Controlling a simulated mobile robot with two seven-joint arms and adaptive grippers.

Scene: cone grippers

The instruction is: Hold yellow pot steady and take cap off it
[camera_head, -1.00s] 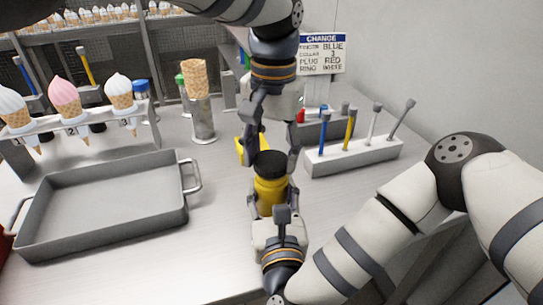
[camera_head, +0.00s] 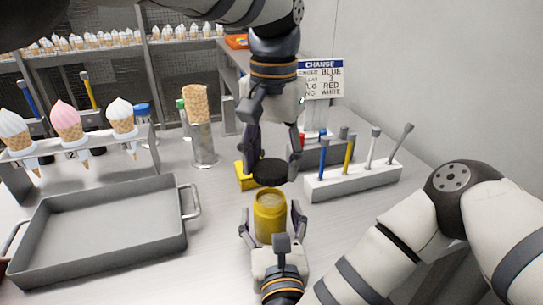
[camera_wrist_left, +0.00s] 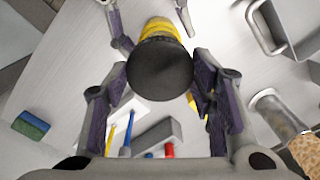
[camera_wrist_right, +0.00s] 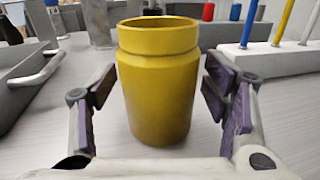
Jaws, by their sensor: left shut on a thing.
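The yellow pot (camera_head: 270,222) stands upright on the counter with its mouth open and something pale inside. The black cap (camera_head: 270,171) is off the pot and hangs just above and behind its rim. My left gripper (camera_head: 272,160) is shut on the cap from above; the left wrist view shows the cap (camera_wrist_left: 160,68) between its pads. My right gripper (camera_head: 271,225) is open, with a finger on each side of the pot. In the right wrist view gaps show between its pads and the pot (camera_wrist_right: 160,85).
A grey tray (camera_head: 110,230) lies at left below a rack (camera_head: 75,150) of cones. A metal holder (camera_head: 204,150) with a cone stands behind. A white block (camera_head: 352,182) with several coloured pegs is at right.

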